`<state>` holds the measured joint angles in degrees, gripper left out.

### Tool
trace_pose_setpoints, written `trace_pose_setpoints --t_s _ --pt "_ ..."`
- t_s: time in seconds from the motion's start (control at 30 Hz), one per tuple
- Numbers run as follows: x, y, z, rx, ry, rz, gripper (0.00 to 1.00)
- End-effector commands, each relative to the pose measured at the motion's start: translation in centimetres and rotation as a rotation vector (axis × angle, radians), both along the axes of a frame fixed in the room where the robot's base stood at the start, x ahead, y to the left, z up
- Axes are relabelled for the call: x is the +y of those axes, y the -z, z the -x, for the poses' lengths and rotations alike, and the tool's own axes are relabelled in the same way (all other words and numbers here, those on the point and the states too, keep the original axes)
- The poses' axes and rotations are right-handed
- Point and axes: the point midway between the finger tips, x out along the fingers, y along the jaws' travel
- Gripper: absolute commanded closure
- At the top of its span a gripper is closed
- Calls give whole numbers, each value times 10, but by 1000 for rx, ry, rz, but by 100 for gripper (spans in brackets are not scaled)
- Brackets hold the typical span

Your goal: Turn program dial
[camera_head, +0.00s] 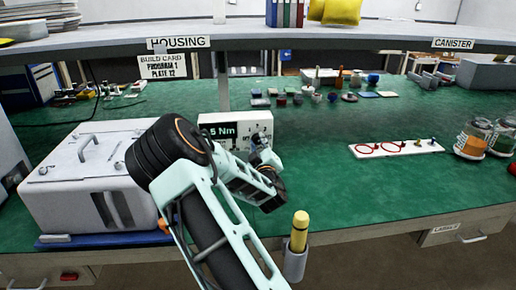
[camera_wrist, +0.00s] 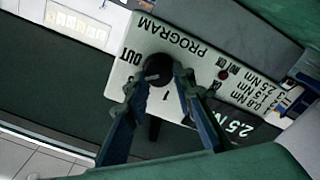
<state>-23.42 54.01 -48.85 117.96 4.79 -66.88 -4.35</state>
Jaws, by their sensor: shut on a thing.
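The white controller box (camera_head: 235,124) stands on the green bench, its dark display partly hidden and showing "5 Nm". In the wrist view its panel (camera_wrist: 190,52) appears upside down, with PROGRAM and OUT lettering and a display (camera_wrist: 232,124) reading 2.5 Nm. The round black program dial (camera_wrist: 158,66) sits on this panel. My gripper (camera_wrist: 158,78) is shut on the dial, one finger on each side. My gripper also shows in the head view (camera_head: 262,152) at the box front, where it hides the dial. The dial's pointer direction is unclear.
A build card (camera_head: 162,66) reads PROGRAM 1, PLATE 12. A grey-white housing (camera_head: 90,180) stands left of my arm. A yellow-topped tool (camera_head: 299,232) stands in a holder at the front edge. A white plate with red rings (camera_head: 395,149) and jars (camera_head: 472,139) lie right.

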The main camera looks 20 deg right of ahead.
Motion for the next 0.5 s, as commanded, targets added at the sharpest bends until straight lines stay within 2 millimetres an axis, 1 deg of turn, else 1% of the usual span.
trace_pose_setpoints --t_s 0.03,0.5 --pt "1 4 0 12 0 43 100" --pt "2 5 0 137 0 473 100"
